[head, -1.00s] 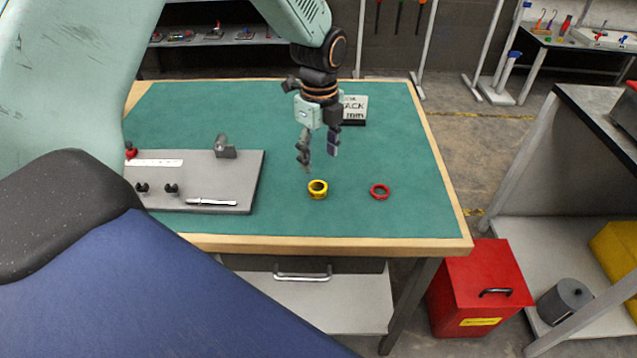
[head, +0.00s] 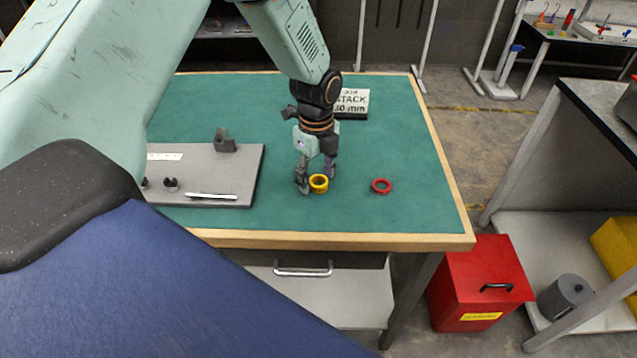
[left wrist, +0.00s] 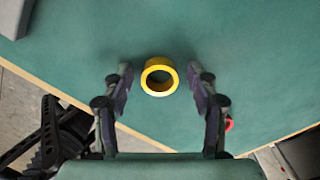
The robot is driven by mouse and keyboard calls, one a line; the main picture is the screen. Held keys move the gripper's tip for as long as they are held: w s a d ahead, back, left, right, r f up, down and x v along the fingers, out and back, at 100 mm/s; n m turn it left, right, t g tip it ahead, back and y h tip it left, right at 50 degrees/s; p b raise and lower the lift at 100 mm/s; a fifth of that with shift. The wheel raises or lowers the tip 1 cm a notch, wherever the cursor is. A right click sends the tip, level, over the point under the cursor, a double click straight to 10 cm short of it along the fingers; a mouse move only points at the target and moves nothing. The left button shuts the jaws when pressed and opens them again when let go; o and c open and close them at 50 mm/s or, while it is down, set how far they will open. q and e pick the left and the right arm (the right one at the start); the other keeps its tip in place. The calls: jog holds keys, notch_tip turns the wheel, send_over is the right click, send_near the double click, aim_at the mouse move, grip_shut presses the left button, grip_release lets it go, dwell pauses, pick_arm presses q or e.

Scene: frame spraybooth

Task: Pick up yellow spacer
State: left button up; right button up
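The yellow spacer (head: 319,184) is a short ring lying on the green table mat. My left gripper (head: 317,182) points down at it, with its fingers low, close to the mat. In the left wrist view the spacer (left wrist: 159,77) lies between and slightly beyond the tips of the open left gripper (left wrist: 160,82). A gap of mat shows on both sides, so neither finger visibly touches it there. My right gripper is in neither view.
A red ring (head: 381,186) lies to the right of the spacer on the green mat (head: 400,150). A grey board (head: 240,185) with small fixtures and a silver tool is to the left. A sign (head: 351,101) stands behind. A red bin (head: 480,285) is on the floor.

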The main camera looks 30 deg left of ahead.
pick_arm(q)
jog(key=shift+s+d+r, duration=0.1)
jog(key=shift+r, duration=0.05)
jog(key=c, duration=0.9)
